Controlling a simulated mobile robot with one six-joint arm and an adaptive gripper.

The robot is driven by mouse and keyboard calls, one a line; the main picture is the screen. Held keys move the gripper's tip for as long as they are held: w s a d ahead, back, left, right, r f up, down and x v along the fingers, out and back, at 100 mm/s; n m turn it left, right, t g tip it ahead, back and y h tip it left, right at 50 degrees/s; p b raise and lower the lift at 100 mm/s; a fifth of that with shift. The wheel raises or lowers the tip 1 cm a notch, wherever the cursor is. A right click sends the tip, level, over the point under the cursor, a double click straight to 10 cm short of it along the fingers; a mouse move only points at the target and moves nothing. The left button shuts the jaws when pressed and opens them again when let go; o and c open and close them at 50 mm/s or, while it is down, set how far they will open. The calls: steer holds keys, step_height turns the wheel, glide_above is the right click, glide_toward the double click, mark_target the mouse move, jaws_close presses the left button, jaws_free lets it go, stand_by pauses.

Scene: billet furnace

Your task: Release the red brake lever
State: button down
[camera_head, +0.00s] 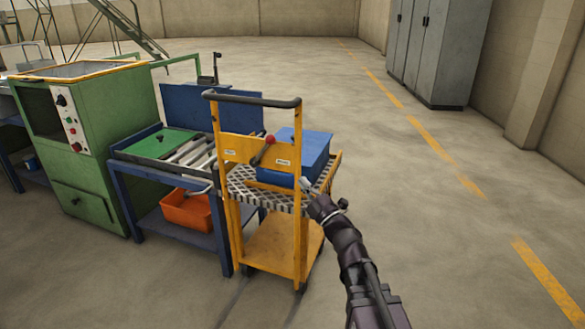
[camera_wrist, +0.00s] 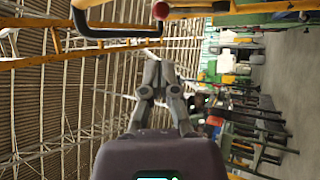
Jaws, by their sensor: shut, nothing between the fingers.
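The brake lever is a short dark bar with a red ball knob (camera_head: 270,139), on the yellow cross panel of a yellow cart (camera_head: 240,148). It slants, its knob up and to the right. Two small white labels with unreadable text flank it. In the wrist view the red knob (camera_wrist: 161,10) shows at the top edge, near a yellow bar and the cart's black handle (camera_wrist: 118,38). My gripper (camera_head: 304,183) is beside the cart's right front post, lower and to the right of the knob, apart from it. In the wrist view its fingers (camera_wrist: 158,66) are together and empty.
A blue box (camera_head: 300,155) sits on the cart's checkered deck. A blue table (camera_head: 130,163) with metal bars and an orange bin (camera_head: 188,211) stand to the left, beside a green machine (camera_head: 98,150). Grey cabinets (camera_head: 438,50) stand at the back right. Floor right of the cart is clear.

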mark_target(273, 143)
steer(key=p+x, duration=0.5)
steer(key=x, duration=0.8)
steer(key=shift+w+a+r+p, duration=0.15)
steer(key=shift+a+p, duration=0.1)
steer(key=shift+p, duration=0.15)
